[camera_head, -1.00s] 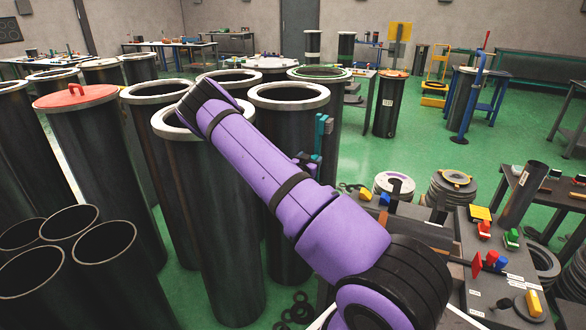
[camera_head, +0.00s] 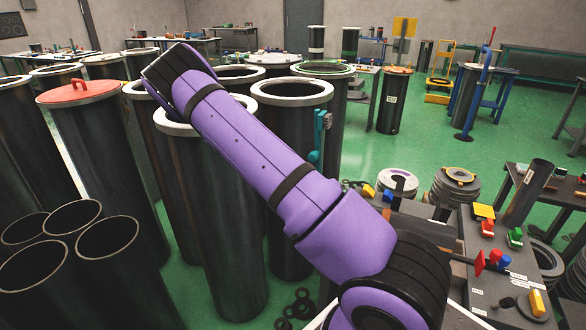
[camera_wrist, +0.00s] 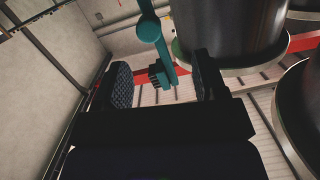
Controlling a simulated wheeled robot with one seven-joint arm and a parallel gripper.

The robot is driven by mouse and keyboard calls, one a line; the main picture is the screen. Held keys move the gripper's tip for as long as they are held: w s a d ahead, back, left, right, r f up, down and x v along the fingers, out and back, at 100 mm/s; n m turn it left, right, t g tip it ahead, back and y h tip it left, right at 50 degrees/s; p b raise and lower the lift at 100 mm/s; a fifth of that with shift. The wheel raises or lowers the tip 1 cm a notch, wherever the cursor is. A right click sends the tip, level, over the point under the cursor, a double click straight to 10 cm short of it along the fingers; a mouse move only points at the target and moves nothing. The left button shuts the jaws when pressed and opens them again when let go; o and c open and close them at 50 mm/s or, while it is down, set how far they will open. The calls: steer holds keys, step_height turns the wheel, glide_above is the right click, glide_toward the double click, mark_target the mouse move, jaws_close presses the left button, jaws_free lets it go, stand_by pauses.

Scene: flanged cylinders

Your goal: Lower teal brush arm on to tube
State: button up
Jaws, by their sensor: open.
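The teal brush arm (camera_head: 319,132) shows in the head view at the right side of a dark tube with a pale flange (camera_head: 291,93). In the wrist view the teal arm (camera_wrist: 150,30) has a round knuckle and a toothed brush end beside the tube's flange (camera_wrist: 240,64). My gripper (camera_wrist: 165,84) is open, with one dark finger on each side of the brush end in the picture. I cannot tell how far the fingers are from it, and I see no contact. In the head view my gripper is hidden behind my purple arm.
Other flanged tubes stand close around, one with a red lid (camera_head: 80,91). Open pipes (camera_head: 75,240) stand at front left. A bench (camera_head: 490,275) with coloured blocks is at right. Green floor (camera_head: 400,150) is clear beyond the tubes.

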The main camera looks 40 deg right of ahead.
steer(key=shift+w+a+r+y, duration=0.3)
steer(key=shift+a+r+y, duration=0.1)
steer(key=shift+a+y, duration=0.25)
